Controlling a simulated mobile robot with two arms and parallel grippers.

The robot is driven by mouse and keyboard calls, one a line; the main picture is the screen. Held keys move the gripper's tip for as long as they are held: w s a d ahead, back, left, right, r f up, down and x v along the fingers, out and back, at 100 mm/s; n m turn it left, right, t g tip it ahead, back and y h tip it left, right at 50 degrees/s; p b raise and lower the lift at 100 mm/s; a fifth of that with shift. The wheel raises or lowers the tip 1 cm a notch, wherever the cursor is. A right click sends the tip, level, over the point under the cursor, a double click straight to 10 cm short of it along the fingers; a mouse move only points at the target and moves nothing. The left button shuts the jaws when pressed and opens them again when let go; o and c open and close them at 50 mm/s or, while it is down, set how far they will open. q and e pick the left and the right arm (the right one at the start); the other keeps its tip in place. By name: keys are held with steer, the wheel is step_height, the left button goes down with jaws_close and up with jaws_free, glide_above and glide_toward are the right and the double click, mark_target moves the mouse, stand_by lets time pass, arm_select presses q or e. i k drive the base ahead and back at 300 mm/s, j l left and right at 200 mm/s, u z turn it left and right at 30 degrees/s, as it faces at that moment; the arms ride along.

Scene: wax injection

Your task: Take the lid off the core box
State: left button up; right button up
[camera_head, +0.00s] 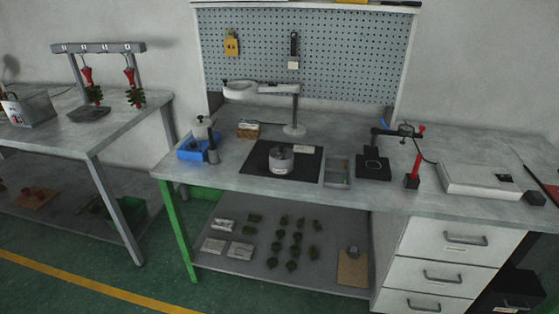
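A small brown box (248,131) with a pale top stands at the back left of the middle workbench. A round grey metal container (281,159) with a small label stands on a black mat (256,167) near the middle of the bench. I cannot tell for sure which of these is the core box, and no separate lid can be made out. Neither of my grippers shows in the head view.
A blue tray (197,151) is left on the workbench (226,180). A magnifier lamp (294,128) stands behind the mat. A grey divided tray (337,172), black stand (373,168) and white flat box (478,180) are right. Several green pieces lie on the lower shelf (215,262).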

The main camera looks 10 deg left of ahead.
mark_target(281, 156)
steer(key=j+z, duration=0.25)
steer(key=z, duration=0.15)
steer(key=i+j+z, duration=0.1)
steer(key=j+z, duration=0.15)
steer(key=z, duration=0.15)
steer(key=j+z, duration=0.25)
steer(key=z, duration=0.15)
steer(key=j+z, duration=0.35)
steer(key=l, duration=0.1)
